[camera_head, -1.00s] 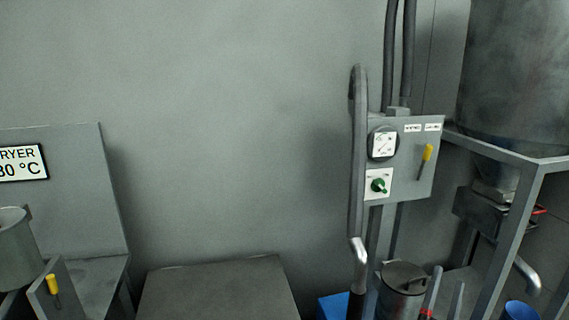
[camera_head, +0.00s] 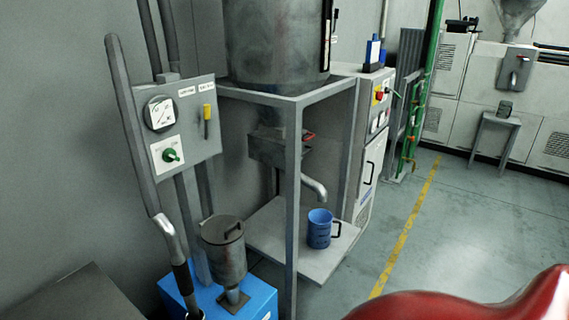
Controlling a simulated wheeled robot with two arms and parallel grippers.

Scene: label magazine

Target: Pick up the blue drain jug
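The blue drain jug (camera_head: 319,229) stands upright on the low shelf (camera_head: 318,266) of a grey metal frame. Its handle points to the right. A bent metal spout (camera_head: 315,187) hangs above it. Neither of my grippers shows in the view. A red rounded shape at the bottom right edge is cut off, and I cannot tell what it is.
A frame post (camera_head: 292,210) stands in front and left of the jug. A blue box (camera_head: 240,300) with a metal canister (camera_head: 224,250) is to the left. A grey control panel (camera_head: 182,122) is further left. Open floor (camera_head: 450,235) lies to the right.

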